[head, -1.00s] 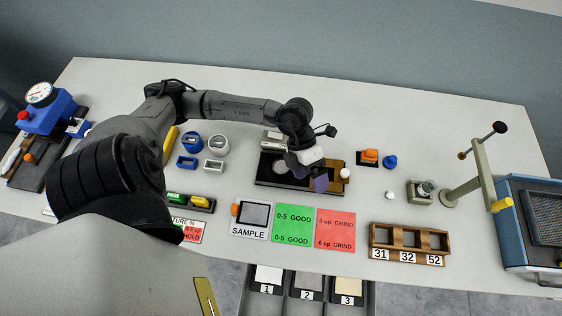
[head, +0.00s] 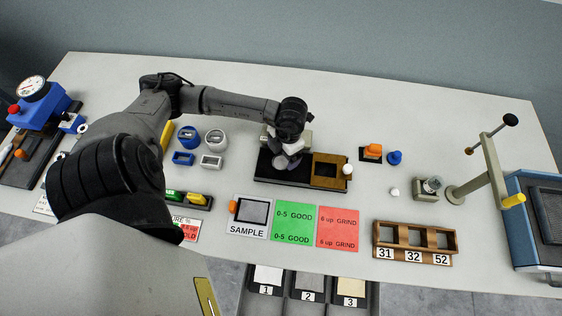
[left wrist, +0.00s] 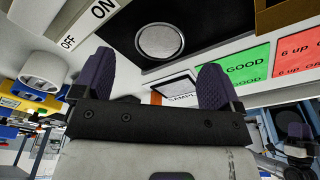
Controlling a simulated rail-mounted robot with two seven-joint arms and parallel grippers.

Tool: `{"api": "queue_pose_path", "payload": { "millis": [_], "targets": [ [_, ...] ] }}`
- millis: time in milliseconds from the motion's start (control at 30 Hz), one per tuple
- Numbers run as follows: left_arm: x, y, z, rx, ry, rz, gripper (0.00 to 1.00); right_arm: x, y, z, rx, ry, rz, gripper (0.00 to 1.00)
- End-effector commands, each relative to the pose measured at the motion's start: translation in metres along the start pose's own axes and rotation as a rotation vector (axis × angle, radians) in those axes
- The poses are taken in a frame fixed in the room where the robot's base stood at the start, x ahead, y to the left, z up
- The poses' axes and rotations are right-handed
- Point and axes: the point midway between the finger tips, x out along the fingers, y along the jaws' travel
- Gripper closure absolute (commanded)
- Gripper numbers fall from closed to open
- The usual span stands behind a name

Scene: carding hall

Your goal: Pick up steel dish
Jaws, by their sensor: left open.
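The steel dish (left wrist: 160,41) is a round, shallow silver disc on a black plate in the left wrist view. In the head view my left gripper and wrist largely cover it. My left gripper (left wrist: 155,76) is open, with its two purple fingers spread and nothing between them. In the head view the left gripper (head: 285,161) hangs over the left part of the black base (head: 264,179). The dish shows ahead of the fingertips and apart from them in the wrist view.
A brown square frame (head: 329,171) with a white knob stands right of the dish place. An ON/OFF label (left wrist: 88,24) is close by in the wrist view. Blue and grey containers (head: 215,140) stand to the left. The sample card (head: 250,216) and green card (head: 294,222) lie in front.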

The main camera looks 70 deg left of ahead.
Motion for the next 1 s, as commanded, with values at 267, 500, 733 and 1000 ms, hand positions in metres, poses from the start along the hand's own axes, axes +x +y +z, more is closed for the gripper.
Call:
{"api": "queue_pose_path", "payload": {
  "millis": [267, 500, 733, 1000],
  "targets": [
    [0.018, 0.0, -0.001, 0.0, 0.004, -0.001, 0.09, -0.001, 0.003, 0.0, -0.009, -0.001, 0.007, 0.57],
    [0.048, 0.0, -0.001, 0.001, 0.002, -0.001, 0.09, -0.001, 0.003, 0.0, -0.009, -0.001, 0.007, 0.57],
    [0.057, 0.0, -0.001, 0.001, 0.0, 0.001, 0.09, -0.001, 0.002, 0.0, -0.005, 0.0, 0.004, 0.57],
    [0.057, 0.0, -0.001, 0.002, 0.0, 0.0, 0.19, -0.001, 0.0, 0.0, 0.001, 0.0, 0.0, 0.57]
  ]
}}
